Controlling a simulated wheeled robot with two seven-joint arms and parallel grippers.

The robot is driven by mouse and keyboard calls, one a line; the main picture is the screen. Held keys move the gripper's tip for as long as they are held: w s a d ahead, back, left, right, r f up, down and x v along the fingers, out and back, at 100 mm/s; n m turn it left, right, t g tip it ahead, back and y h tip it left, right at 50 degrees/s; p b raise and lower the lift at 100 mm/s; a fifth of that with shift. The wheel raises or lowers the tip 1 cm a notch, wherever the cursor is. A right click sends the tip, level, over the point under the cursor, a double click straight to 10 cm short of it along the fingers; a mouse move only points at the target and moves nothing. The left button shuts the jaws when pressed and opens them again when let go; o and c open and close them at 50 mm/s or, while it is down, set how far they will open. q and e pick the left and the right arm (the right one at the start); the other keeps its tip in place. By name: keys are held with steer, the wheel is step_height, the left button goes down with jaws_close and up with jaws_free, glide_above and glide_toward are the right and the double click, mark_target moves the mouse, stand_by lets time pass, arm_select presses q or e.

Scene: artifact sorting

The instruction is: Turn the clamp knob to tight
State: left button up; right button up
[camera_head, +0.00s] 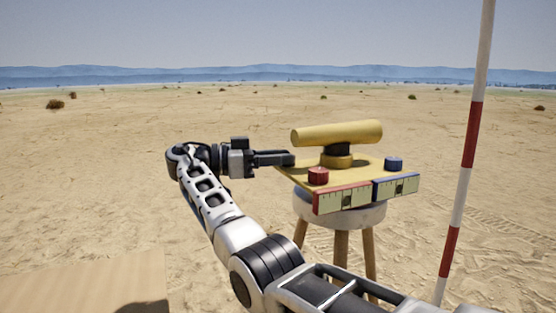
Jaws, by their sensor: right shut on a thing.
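A yellow board (365,180) lies on a round white stool and carries a yellow tube (337,133) on a dark mount with a yellow base (336,161). A red knob (318,175) stands at the board's near left and a blue knob (393,163) at its right. My right gripper (287,160) comes in from the left, level with the board's left edge. Its dark fingers are shut on a small dark piece there, which looks like the clamp knob. The fingers mostly hide it, and its turn position cannot be read. My left gripper is not in view.
Red (342,198) and blue (396,187) framed scale plates hang at the board's front edge. A red-and-white pole (468,135) stands at the right. A tan flat surface (85,285) lies at the lower left. Open sand surrounds the stool (341,214).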

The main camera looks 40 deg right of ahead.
steer(key=shift+f, duration=0.1)
steer(key=o, duration=0.9)
steer(key=shift+o, duration=0.5)
steer(key=shift+a, duration=0.1)
